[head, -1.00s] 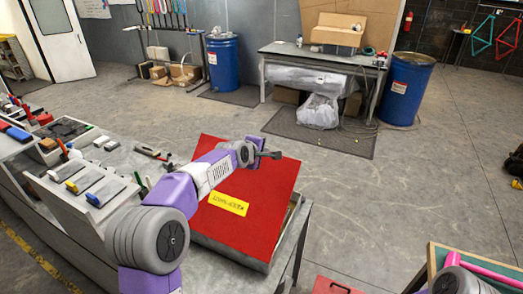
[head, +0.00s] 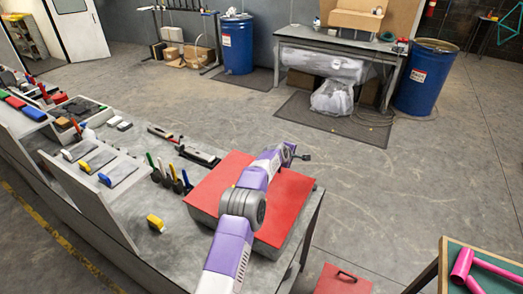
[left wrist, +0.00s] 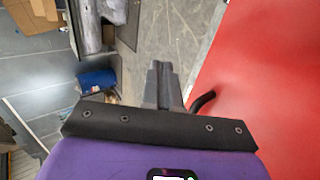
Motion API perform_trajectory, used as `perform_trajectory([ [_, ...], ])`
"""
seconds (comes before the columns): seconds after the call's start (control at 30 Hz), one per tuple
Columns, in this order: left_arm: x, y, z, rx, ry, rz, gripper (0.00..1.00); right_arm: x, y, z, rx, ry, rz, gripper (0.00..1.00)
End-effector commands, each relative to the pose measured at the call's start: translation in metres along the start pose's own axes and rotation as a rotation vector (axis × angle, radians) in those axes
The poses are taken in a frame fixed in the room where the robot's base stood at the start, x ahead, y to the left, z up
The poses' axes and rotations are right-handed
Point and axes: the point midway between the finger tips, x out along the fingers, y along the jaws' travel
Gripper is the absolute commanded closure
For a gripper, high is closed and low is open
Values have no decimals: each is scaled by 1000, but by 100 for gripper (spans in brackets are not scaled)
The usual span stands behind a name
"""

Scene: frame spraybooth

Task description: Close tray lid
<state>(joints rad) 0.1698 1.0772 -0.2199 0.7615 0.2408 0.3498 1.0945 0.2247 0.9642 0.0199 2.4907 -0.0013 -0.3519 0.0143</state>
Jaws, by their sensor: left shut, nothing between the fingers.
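The tray's red lid (head: 290,205) lies nearly flat over the grey tray (head: 271,250) on the bench in the head view. My left arm crosses above the lid and hides part of it. My left gripper (head: 304,157) is shut and empty, at the lid's far edge. In the left wrist view the closed fingers (left wrist: 161,75) point past the red lid (left wrist: 265,85), beside its edge. A black curved bar (left wrist: 203,102) shows between the fingers and the lid. I cannot tell whether the gripper touches the lid, or whether the lid is fully down. My right gripper is not in view.
Tools and a yellow-handled scraper (head: 155,223) lie on the bench left of the tray. A green-topped table (head: 490,262) holds a pink frame at lower right. Open floor lies beyond the bench.

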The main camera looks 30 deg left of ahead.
Motion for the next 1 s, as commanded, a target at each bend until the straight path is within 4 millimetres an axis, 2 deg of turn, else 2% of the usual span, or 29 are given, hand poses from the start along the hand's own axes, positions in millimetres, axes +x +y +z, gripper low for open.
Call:
perform_trajectory([
  [0.03, 16, -14, 0, 1, 0, -2, 100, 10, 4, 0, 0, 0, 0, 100],
  [0.1, 29, -23, 1, 2, 0, -2, 100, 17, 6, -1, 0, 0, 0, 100],
  [0.33, 55, -46, 0, 1, 0, -1, 100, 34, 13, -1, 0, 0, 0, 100],
  [0.57, 64, -55, 1, 0, 0, 0, 100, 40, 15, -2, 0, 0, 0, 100],
  [1.0, 65, -55, 1, 1, 0, 0, 100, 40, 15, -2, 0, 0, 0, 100],
])
